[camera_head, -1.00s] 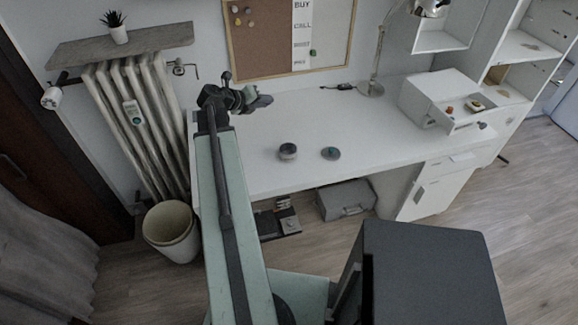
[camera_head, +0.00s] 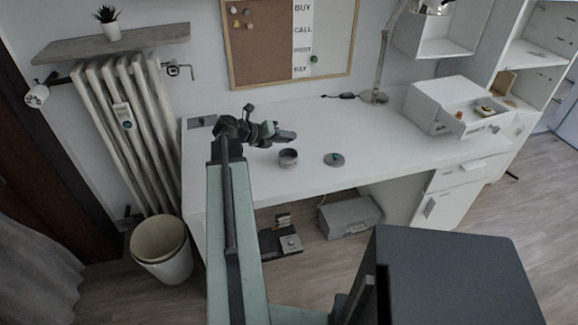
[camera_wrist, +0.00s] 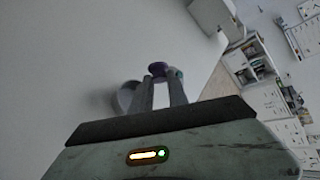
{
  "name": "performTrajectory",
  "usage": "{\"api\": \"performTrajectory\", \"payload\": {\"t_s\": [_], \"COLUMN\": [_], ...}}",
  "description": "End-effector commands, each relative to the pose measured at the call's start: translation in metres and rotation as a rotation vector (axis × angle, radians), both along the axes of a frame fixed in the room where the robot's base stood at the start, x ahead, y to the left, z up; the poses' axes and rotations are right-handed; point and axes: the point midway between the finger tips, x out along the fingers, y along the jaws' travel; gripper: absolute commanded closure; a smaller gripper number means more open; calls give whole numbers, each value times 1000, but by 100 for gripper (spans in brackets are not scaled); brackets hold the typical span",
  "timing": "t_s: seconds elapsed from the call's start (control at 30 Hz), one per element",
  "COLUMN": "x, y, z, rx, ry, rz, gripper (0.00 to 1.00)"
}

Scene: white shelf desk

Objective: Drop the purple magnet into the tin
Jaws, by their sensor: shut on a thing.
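My gripper (camera_wrist: 159,88) is shut on the purple magnet (camera_wrist: 157,69), which sits at the fingertips in the wrist view. In the head view my gripper (camera_head: 291,136) is above the desk, just behind the tin in the picture; the magnet cannot be made out there. The tin (camera_head: 288,160) is a small, round, grey, open container standing upright on the white desk. In the wrist view the tin (camera_wrist: 123,99) is partly hidden behind the left finger. Its inside is not clear. A grey disc with a teal knob, perhaps its lid (camera_head: 334,160), lies right of it.
The white desk (camera_head: 375,138) is mostly clear around the tin. A lamp (camera_head: 380,96) stands at the back, and an open drawer unit (camera_head: 452,101) holds small items at the right. A wall board (camera_head: 265,50) hangs behind.

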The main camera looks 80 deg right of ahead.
Motion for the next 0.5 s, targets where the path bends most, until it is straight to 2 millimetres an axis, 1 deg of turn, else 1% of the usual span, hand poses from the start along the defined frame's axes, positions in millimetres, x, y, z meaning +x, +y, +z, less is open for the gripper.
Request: {"api": "performTrajectory", "payload": {"t_s": [0.03,0.07,0.33,0.37,0.4,0.43,0.5], "x": [0,0,-1,-1,-1,-1,-1], "y": [0,0,0,0,0,0,0], "z": [-10,-11,-10,-10,-10,-10,-10], "rx": [0,0,0,0,0,0,1], "ry": [0,0,0,0,0,0,0], "rz": [0,0,0,0,0,0,-1], "gripper": [100,100,100,72,61,55,55]}}
